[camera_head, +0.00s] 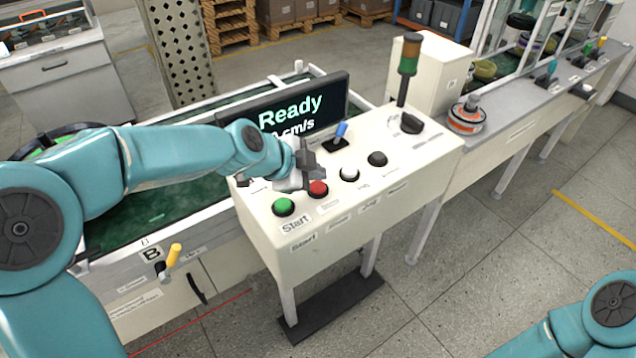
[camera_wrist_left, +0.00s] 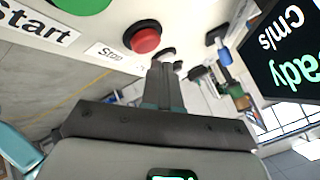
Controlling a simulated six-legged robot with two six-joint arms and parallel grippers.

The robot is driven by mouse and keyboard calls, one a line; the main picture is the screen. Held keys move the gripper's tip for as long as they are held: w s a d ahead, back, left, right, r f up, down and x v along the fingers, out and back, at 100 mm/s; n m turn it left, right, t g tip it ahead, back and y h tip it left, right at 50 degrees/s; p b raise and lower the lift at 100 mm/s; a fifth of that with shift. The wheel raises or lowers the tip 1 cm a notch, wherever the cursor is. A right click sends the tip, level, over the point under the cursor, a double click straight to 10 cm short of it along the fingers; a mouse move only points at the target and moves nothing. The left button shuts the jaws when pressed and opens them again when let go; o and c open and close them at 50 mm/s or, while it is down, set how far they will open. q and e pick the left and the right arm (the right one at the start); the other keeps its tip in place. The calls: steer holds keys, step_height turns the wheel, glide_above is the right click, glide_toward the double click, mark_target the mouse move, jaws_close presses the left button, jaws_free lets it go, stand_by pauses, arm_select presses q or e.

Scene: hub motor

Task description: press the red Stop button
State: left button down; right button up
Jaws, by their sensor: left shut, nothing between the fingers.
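The red Stop button (camera_head: 318,189) is on the white control panel (camera_head: 330,237), between the green Start button (camera_head: 283,206) and a white button (camera_head: 349,174). In the left wrist view the red button (camera_wrist_left: 143,38) shows beyond the fingers, beside its "Stop" label (camera_wrist_left: 115,57). My left gripper (camera_head: 312,168) is shut and empty. It is close to the red button, just behind it in the head view; I cannot tell whether it touches. In the wrist view its fingers (camera_wrist_left: 163,80) show at the middle. Only my right arm shows, at the lower right; its gripper is out of view.
A screen reading "Ready" (camera_head: 300,108) stands behind the panel. A blue-handled lever (camera_head: 340,132), a black button (camera_head: 377,159) and a signal lamp (camera_head: 409,58) are nearby. A yellow-handled lever (camera_head: 173,256) is at the lower left. The floor at right is clear.

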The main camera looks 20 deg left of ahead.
mark_target(315, 188)
arm_select(q)
steer(key=shift+r+p, duration=1.55)
steer(key=shift+r, duration=1.05)
arm_select(e)
step_height(315, 188, up, 3)
steer(key=shift+r, duration=0.1)
arm_select(q)
steer(key=shift+f, duration=0.1)
